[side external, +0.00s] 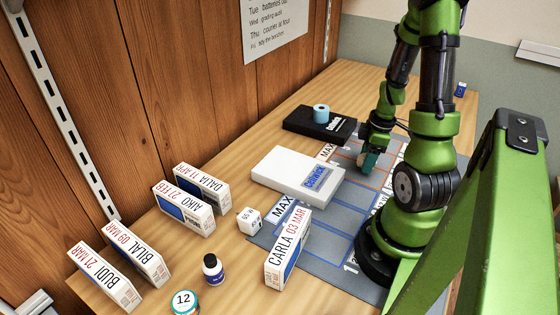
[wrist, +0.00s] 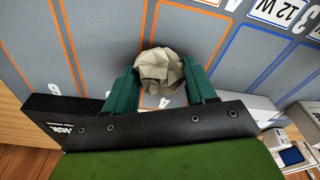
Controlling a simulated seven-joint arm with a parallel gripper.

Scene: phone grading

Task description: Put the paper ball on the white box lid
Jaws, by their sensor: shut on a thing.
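The crumpled beige paper ball (wrist: 160,72) is between the two teal fingers of my gripper (wrist: 163,82) in the wrist view, and they are shut on it. In the side view my gripper (side external: 369,160) is low over the grey mat, to the right of the white box; I cannot make out the ball there, nor tell whether it touches the mat. The white box lid (side external: 290,170) is flat, with a blue label at its right end, and its top is bare. In the wrist view a white edge, likely this box (wrist: 262,108), shows right of my gripper.
A black box (side external: 300,122) with a light-blue roll (side external: 321,113) on it stands behind the white box. The grey mat (side external: 335,218) has orange and blue outlined cells. Several upright phone boxes, a white die (side external: 249,220), a dark bottle (side external: 213,269) and a round tub (side external: 185,302) stand at front left.

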